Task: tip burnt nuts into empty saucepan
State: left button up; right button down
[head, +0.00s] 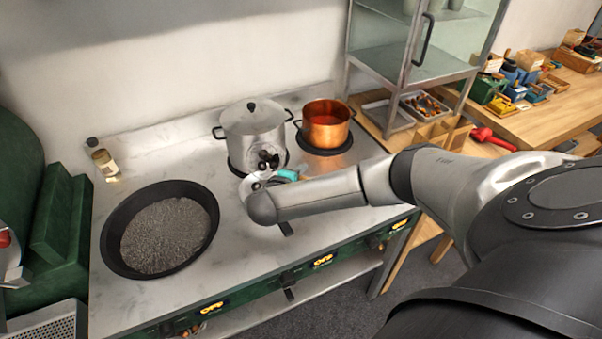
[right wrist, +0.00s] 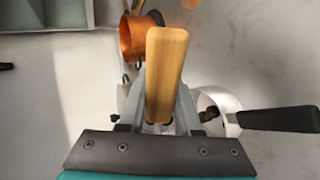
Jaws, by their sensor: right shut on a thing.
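My right gripper (right wrist: 160,125) is shut on the wooden handle (right wrist: 167,70) of a tool. In the head view the hand is mostly hidden behind my own forearm. Several dark, burnt-looking nuts (head: 266,160) show at the tool's pale head, in front of the steel pot. A small steel saucepan (right wrist: 228,102) with a black handle (right wrist: 278,119) stands below the hand. In the head view only a bit of its rim and the handle end (head: 286,228) show around my arm. How much it holds is hidden. My left gripper is out of view.
A lidded steel pot (head: 252,130) stands behind the hand. A copper pan (head: 326,126) is to its right. A wide black pan (head: 113,225) of grey grains stands at left on the pale stove top (head: 160,295). A metal-framed glass cabinet (head: 408,78) stands at back right.

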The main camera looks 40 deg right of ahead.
jog(key=s+a+f+t+h+b, duration=0.2)
jog(key=a+f+t+h+b, duration=0.2)
jog(key=h+b, duration=0.5)
jog(key=shift+s+a+f+t+h+b, duration=0.3)
jog(key=shift+f+t+b, duration=0.8)
jog(key=shift+b, duration=2.15)
jog(key=shift+d+r, duration=0.1)
jog(key=shift+d, duration=0.05)
